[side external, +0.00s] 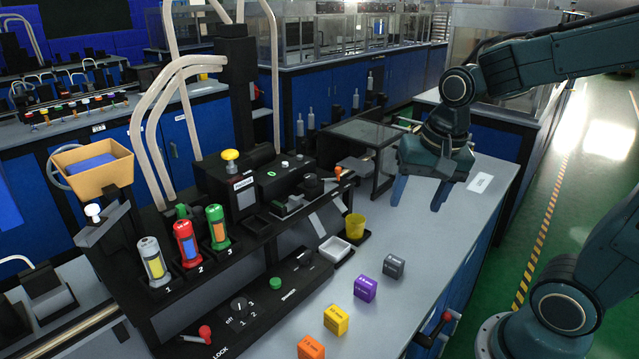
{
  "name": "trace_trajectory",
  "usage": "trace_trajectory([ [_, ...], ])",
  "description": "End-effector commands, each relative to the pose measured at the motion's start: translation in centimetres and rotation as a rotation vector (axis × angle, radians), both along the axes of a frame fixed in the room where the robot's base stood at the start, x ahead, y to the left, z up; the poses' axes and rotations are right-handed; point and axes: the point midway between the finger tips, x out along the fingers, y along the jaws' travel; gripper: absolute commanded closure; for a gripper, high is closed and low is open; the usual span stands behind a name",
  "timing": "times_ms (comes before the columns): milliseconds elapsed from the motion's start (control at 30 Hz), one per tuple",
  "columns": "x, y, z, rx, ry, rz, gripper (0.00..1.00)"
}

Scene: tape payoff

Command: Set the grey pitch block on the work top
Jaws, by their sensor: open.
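The grey pitch block (393,266) sits on the grey work top (452,222), at the far end of a row of coloured blocks. My gripper (418,194) is above the far part of the work top, pointing down, with its two blue fingers apart and nothing between them. It is above and behind the grey block in the picture and clear of it.
Purple (365,288), yellow (336,319) and orange (311,348) blocks stand in the row. A white tray (335,249) and a yellow cup (355,226) are to the left, beside the black machine (215,275). A dark glass-topped stand (372,133) is behind.

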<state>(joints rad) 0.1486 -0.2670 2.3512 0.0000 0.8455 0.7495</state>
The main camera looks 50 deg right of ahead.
Motion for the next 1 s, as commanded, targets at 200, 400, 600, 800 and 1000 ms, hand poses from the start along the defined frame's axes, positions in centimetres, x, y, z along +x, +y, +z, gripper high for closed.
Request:
trace_trajectory([
  [200,-2.9,1.8,2.5,-0.084,-0.1,0.32,0.42],
  [400,-5.5,3.0,4.0,-0.178,-0.182,0.599,0.42],
  [600,-7.3,3.7,4.6,-0.254,-0.234,0.789,0.42],
  [800,-7.9,3.9,4.7,-0.281,-0.249,0.854,0.42],
  [1000,-7.9,3.9,4.7,-0.281,-0.249,0.855,0.42],
])
